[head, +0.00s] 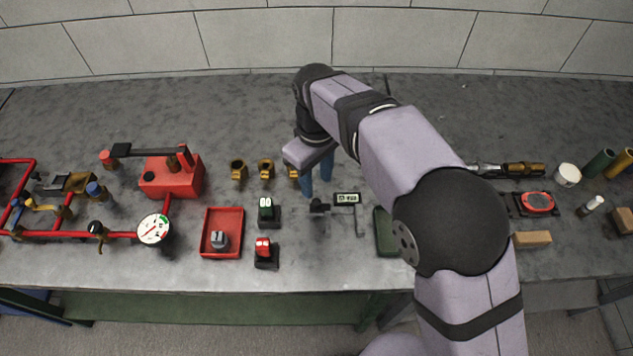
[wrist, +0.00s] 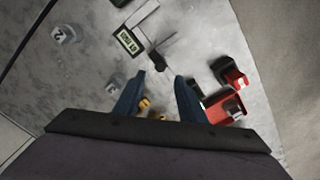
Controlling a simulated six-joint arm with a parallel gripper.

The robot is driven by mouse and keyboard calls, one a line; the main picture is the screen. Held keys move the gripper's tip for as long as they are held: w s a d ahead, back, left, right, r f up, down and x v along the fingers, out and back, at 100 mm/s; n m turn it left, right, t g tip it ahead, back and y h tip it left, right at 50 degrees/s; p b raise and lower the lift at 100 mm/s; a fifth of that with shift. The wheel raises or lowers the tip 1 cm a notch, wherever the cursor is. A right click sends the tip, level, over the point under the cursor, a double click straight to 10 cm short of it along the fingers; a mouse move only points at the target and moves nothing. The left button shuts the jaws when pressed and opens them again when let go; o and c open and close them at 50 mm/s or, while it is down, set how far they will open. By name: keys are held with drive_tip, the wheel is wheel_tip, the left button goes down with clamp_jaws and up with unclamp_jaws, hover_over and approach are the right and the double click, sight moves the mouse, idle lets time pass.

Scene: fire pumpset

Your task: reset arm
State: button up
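My gripper (head: 316,178) hangs over the middle of the workbench (head: 90,115), fingers pointing down. In the wrist view its two blue fingers (wrist: 160,95) stand apart with a clear gap and nothing between them. Brass fittings (head: 238,170) are near it on the left, and one is partly hidden behind the gripper. A small labelled display (head: 346,198) lies just in front and to the right of the fingers; it also shows in the wrist view (wrist: 129,42).
A red tray (head: 206,244) holds a grey part (head: 220,240). A green switch (head: 266,211) and a red switch (head: 265,249) stand beside it. A red pump (head: 172,177), gauge (head: 154,230) and red pipes are left. Tools and cylinders lie right. The bench's back strip is mostly clear.

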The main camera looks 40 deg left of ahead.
idle(0.3)
drive_tip(key=w+d+r+m, duration=0.1)
drive_tip(key=w+d+m, duration=0.4)
drive_tip(key=d, duration=0.6)
drive_tip(key=w+d+m, duration=0.3)
drive_tip(key=w+d, duration=0.3)
drive_tip(key=d, duration=0.6)
drive_tip(key=s+d+f+m, duration=0.1)
drive_tip(key=s+d+m, duration=0.4)
drive_tip(key=d, duration=0.6)
drive_tip(key=s+d+f+m, duration=0.2)
drive_tip(key=s+d+m, duration=0.3)
drive_tip(key=d, duration=0.7)
drive_tip(key=shift+d+f, duration=0.2)
drive_tip(key=shift+d, duration=0.1)
